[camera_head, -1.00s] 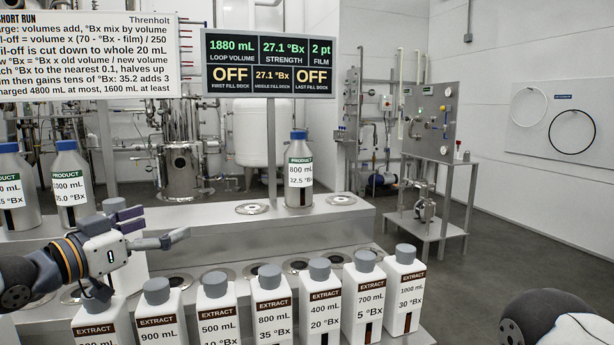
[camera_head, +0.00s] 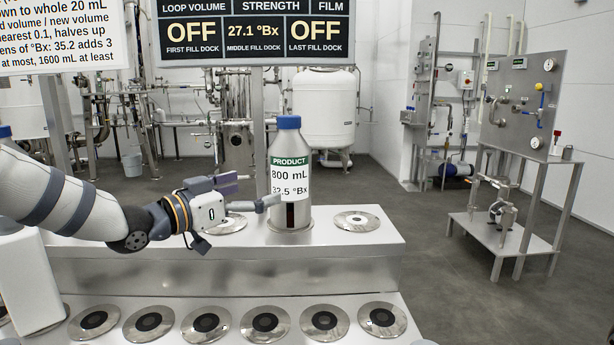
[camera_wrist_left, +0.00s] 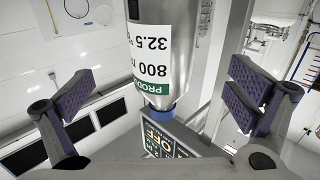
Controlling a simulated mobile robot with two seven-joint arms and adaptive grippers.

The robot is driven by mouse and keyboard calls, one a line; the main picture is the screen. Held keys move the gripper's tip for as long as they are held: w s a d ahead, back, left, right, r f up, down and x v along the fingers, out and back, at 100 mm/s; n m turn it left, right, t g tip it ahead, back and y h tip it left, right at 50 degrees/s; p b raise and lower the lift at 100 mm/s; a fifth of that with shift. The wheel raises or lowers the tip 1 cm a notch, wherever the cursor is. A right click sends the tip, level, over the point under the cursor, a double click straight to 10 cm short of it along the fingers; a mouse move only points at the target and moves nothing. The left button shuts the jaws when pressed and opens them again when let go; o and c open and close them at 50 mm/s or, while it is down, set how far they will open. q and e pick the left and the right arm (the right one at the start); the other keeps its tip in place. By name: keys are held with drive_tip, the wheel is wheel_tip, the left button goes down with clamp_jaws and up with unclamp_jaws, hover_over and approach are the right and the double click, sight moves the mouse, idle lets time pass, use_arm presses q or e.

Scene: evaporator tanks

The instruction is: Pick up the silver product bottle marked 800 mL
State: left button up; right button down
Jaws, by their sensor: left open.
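The silver product bottle (camera_head: 290,178) has a blue cap and a white label reading PRODUCT, 800 mL, 32.5 °Bx. It stands upright on the raised steel shelf. My left gripper (camera_head: 250,192) is just left of the bottle, its fingers pointing toward it, open. In the left wrist view the bottle (camera_wrist_left: 155,50) shows upside down between the spread fingers of the left gripper (camera_wrist_left: 160,105), with visible gaps on both sides. I cannot tell from these frames how deep it is between the fingers. My right gripper is not in view.
Round steel docks (camera_head: 357,221) lie on the shelf beside the bottle, and several more (camera_head: 265,323) line the lower front ledge. A white container (camera_head: 30,275) stands at the left edge. A display board (camera_head: 255,30) hangs above and behind. The shelf right of the bottle is clear.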

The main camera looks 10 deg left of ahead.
sight(290, 174)
use_arm(q)
drive_tip(key=b+x, duration=0.1)
drive_tip(key=x, duration=0.4)
drive_tip(key=b+x, duration=0.1)
drive_tip(key=x, duration=0.4)
drive_tip(key=shift+w+a+f, duration=0.15)
drive_tip(key=shift+a+f, duration=0.05)
drive_tip(key=shift+f, duration=0.05)
drive_tip(key=shift+w+d+r, duration=0.1)
drive_tip(key=shift+w+d, duration=0.05)
drive_tip(key=shift+w, duration=0.05)
drive_tip(key=shift+r, duration=0.2)
drive_tip(key=c, duration=1.8)
drive_tip(key=shift+r, duration=0.15)
drive_tip(key=shift+c, duration=1.3)
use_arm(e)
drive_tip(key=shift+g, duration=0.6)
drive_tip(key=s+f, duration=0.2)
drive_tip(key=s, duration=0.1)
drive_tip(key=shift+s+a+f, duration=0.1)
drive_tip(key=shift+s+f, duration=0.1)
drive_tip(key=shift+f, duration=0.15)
use_arm(q)
drive_tip(key=shift+r, duration=0.1)
